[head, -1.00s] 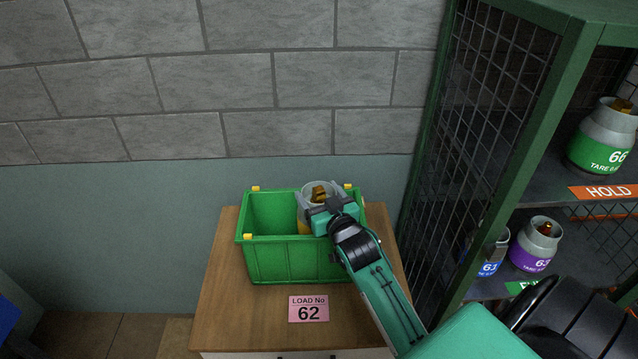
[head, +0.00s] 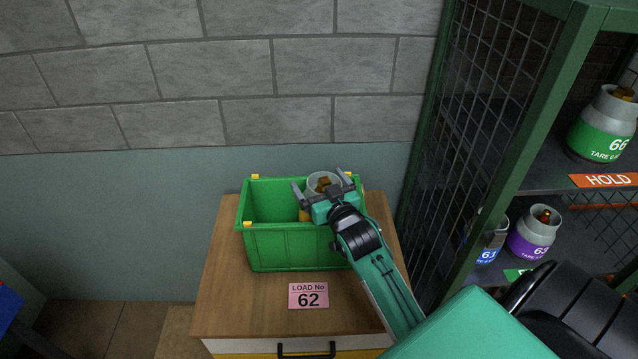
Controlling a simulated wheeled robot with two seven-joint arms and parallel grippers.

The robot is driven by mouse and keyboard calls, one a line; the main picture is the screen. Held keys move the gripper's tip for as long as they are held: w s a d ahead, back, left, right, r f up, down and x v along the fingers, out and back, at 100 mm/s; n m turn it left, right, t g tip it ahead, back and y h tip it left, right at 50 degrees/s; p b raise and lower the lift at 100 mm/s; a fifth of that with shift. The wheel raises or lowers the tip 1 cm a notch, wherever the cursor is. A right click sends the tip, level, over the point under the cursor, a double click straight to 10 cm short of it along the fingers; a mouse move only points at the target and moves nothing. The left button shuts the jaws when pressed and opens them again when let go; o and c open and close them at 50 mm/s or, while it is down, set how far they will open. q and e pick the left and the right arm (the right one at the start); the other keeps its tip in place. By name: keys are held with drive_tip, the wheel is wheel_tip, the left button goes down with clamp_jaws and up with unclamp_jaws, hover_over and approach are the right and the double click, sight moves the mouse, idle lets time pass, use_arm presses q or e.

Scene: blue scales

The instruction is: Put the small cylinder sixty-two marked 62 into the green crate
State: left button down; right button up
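The green crate (head: 284,248) stands on the wooden cabinet top. A small grey cylinder (head: 321,181) with a brass valve is in the right part of the crate; a bit of its yellow band shows, and its number is hidden. My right gripper (head: 320,184) is over the crate's right part. Its two fingers are spread to either side of the cylinder's top, with a gap visible, so it looks open. Whether the cylinder rests on the crate floor is hidden. My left gripper is not in view.
A pink card (head: 308,295) reading "LOAD No 62" lies on the cabinet top (head: 235,305) before the crate. A green mesh cage (head: 470,130) at right holds cylinders 66 (head: 602,125), 63 (head: 535,232) and 61 (head: 490,245). The crate's left part looks empty.

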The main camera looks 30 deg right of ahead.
drive_tip(key=s+a+b, duration=0.2)
drive_tip(key=s+b, duration=0.1)
drive_tip(key=s, duration=0.8)
drive_tip(key=shift+s, duration=0.25)
drive_tip(key=shift+f, duration=0.1)
